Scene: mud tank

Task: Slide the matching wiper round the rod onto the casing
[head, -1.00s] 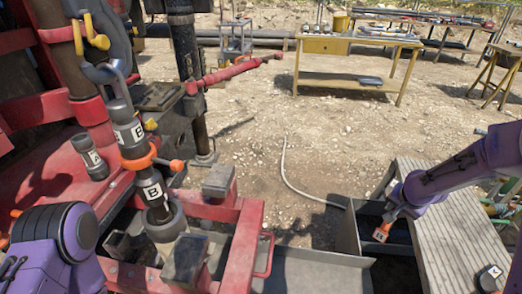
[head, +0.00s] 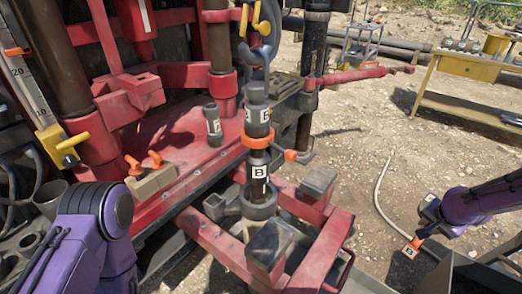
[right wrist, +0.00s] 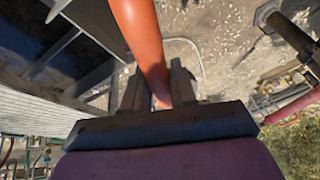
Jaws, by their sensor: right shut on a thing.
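The upright rod (head: 257,161) carries a white label "B" and stands in the grey round casing top (head: 257,204). An orange ring (head: 257,140) with a side handle is around the rod above that label. My right gripper (head: 419,238) is at the right, well apart from the rod, shut on an orange piece (head: 411,249) with a small white label that I cannot read surely. In the right wrist view, the orange piece (right wrist: 143,40) passes between the fingers; its far end is cut off. Of my left arm only a purple link shows; its gripper is out of view.
The red rig frame (head: 325,235) surrounds the casing, with dark blocks on it. A short labelled tube (head: 213,125) and a block with orange-handled pieces (head: 150,182) are on the red deck. A yellow table (head: 465,110) stands behind. Gravel between is open, with a pale hose (head: 380,195).

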